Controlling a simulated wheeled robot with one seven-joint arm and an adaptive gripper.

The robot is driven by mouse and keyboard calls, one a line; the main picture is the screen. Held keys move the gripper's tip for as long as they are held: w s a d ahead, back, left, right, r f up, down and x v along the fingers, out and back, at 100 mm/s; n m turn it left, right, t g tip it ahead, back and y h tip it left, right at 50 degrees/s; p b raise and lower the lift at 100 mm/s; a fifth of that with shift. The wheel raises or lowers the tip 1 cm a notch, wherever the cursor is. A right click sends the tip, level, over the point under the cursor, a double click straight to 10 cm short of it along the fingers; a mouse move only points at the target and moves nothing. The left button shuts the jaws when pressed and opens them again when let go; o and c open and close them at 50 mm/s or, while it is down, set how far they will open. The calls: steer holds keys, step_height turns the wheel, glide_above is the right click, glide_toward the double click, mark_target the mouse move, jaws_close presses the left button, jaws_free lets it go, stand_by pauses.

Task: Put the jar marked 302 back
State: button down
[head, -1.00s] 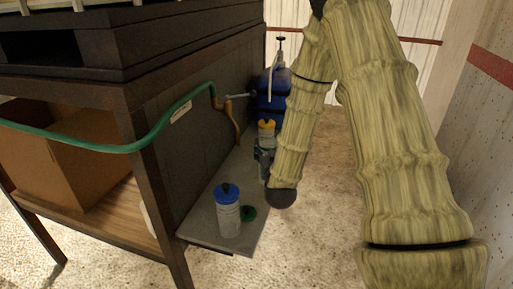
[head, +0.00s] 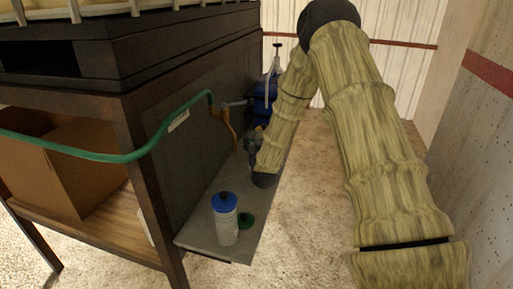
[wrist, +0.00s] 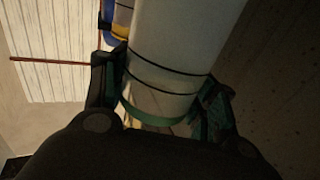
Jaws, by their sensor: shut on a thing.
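My gripper (wrist: 160,82) is shut on a pale cylindrical jar (wrist: 180,50) with thin dark bands and a green edge at the gripper end. No number is readable on it. In the head view my gripper (head: 252,145) is over the far part of the narrow grey shelf (head: 208,236), close to the dark side panel, and my wrist hides most of it. A pale jar with a blue lid (head: 226,222) stands upright at the near end of the shelf. A flat green disc (head: 246,220) lies beside it.
A green hose (head: 150,146) runs along the dark rack to a brass-coloured fitting (head: 222,112) above the shelf. A blue object (head: 263,100) stands beyond my gripper. A cardboard box (head: 85,160) sits inside the rack. The floor right of the shelf is clear.

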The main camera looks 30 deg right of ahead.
steer(key=shift+f, duration=1.85)
steer(key=shift+c, duration=2.2)
jaws_free()
steer(key=shift+s+a, duration=0.1)
steer(key=shift+s, duration=0.05)
steer(key=b+v, duration=0.1)
steer(key=v, duration=1.1)
